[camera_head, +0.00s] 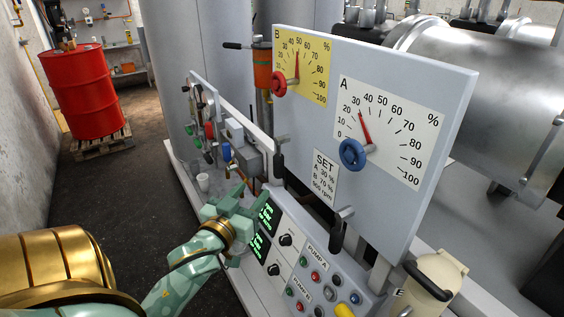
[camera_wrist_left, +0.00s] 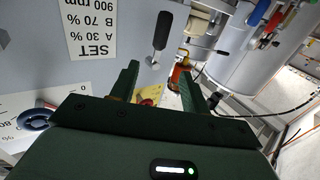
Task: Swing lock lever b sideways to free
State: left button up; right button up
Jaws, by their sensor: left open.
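Lock lever b (camera_head: 279,158) is a black-handled lever on a small metal pivot at the left edge of the grey gauge board, below the yellow B dial (camera_head: 313,73). Its handle hangs down. The lever also shows in the left wrist view (camera_wrist_left: 161,30), upside down, just beyond my fingertips. My left gripper (camera_head: 250,194) is open and empty, below and left of the lever in the head view, apart from it. In the wrist view the space between the fingers (camera_wrist_left: 159,74) lines up roughly with the lever's pivot. My right gripper is not in view.
A second black lever (camera_head: 337,236) hangs below the white A dial (camera_head: 376,170), right of the SET sign (camera_head: 323,176). A control panel (camera_head: 300,252) with buttons and green displays lies beside my left gripper. A red drum (camera_head: 88,90) stands on a pallet far left.

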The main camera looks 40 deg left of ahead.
aim_at(276, 163)
pick_arm(q)
jog(key=b+x, duration=0.2)
jog(key=x, duration=1.3)
jog(key=shift+w+f, duration=0.1)
jog(key=shift+w, duration=0.15)
grip_shut()
